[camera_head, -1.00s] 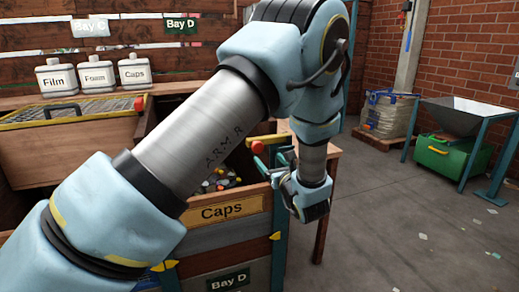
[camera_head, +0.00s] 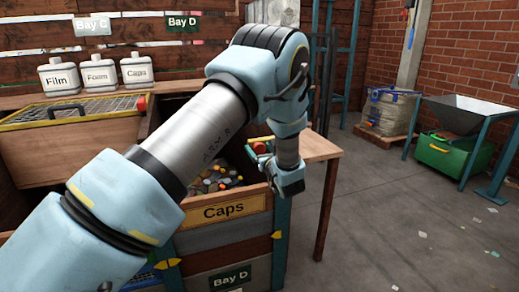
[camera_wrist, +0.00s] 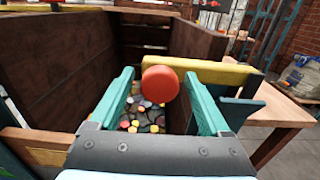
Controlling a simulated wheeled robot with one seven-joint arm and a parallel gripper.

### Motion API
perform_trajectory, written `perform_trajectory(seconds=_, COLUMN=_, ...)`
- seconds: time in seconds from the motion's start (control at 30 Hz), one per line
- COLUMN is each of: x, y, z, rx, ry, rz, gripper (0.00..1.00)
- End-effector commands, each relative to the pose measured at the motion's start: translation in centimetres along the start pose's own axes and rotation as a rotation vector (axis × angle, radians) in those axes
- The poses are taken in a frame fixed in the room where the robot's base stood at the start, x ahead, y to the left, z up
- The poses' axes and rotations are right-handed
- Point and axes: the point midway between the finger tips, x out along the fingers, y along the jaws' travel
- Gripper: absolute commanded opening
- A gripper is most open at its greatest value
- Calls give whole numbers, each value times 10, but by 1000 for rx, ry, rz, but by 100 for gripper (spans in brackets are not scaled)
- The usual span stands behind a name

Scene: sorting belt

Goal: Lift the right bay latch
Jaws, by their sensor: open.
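The right bay latch shows in the wrist view as a round orange-red knob (camera_wrist: 160,83) at the end of a yellow bar (camera_wrist: 205,72). My gripper (camera_wrist: 160,92) is open, with one teal finger on each side of the knob. The knob shows between the fingertips, with a visible gap at both sides. Whether it lies fully between them in depth I cannot tell. In the head view my gripper (camera_head: 263,163) is at the bin's right corner.
The Caps bin (camera_head: 237,208) holds many coloured caps (camera_head: 215,178). A wooden side table (camera_head: 318,146) stands right of it. The left bay has a yellow-framed mesh lid (camera_head: 60,112) with a red knob (camera_head: 140,103).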

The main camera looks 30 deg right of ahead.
Motion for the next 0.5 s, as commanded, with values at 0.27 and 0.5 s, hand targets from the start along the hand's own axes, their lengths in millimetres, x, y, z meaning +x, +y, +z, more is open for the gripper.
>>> perform_trajectory(seconds=0.27, x=0, y=0, z=0, rx=0, ry=0, rz=0, gripper=57)
perform_trajectory(seconds=0.5, x=0, y=0, z=0, rx=0, ry=0, rz=0, gripper=30)
